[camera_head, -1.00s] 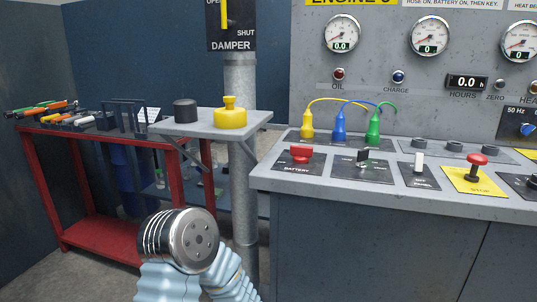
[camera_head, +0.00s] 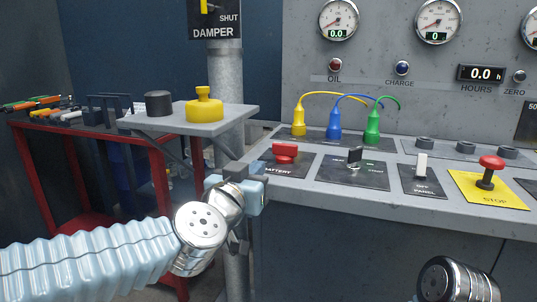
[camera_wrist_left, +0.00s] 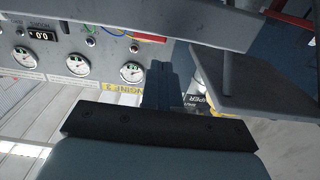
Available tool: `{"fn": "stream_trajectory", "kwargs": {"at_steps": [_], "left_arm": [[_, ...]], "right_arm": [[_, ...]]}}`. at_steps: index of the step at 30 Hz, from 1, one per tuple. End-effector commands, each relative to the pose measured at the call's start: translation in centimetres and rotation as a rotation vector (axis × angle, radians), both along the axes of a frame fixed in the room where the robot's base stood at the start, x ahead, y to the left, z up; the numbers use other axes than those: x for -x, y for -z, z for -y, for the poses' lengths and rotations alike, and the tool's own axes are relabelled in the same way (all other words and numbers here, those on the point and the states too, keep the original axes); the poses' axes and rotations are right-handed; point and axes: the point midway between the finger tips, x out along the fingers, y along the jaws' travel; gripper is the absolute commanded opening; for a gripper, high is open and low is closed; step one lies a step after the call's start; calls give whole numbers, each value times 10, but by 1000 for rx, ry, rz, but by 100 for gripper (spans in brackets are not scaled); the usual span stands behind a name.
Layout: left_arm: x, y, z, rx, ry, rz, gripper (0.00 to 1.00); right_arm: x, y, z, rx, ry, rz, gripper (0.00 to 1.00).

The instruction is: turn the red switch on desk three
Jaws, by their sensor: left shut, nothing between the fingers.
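The red switch (camera_head: 285,151) sits on a black plate marked BATTERY at the left end of the grey sloping desk (camera_head: 330,196). My left gripper (camera_head: 250,187) is just left of the desk's front corner, below and left of the red switch and apart from it. Its fingertips are hard to make out there. In the left wrist view, the dark fingers of my left gripper (camera_wrist_left: 163,78) are together and empty, near a grey panel edge. A small red part (camera_wrist_left: 148,37) shows past that edge; I cannot tell what it is. My right gripper is out of view.
A key switch (camera_head: 354,158), a white toggle (camera_head: 421,164) and a red STOP button (camera_head: 489,172) stand right of the red switch. Colored cables (camera_head: 335,120) rise behind. A post (camera_head: 228,80) and a shelf with a yellow weight (camera_head: 205,107) stand close left.

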Motion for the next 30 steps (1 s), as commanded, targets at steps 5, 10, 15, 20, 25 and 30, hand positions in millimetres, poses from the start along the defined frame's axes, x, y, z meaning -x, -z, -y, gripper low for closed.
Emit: {"fn": "stream_trajectory", "kwargs": {"at_steps": [5,10,15,20,25,30], "left_arm": [[-39,2,13,-1,0,-3,0],[-70,1,23,0,1,-3,0],[-91,1,29,0,0,-2,0],[-99,1,32,-1,0,-2,0],[-100,1,32,0,0,-1,0],[-100,1,32,0,0,-1,0]], "right_arm": [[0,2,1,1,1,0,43],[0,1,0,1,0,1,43],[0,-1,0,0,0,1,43],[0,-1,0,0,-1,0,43],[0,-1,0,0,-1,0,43],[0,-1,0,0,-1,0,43]]}}
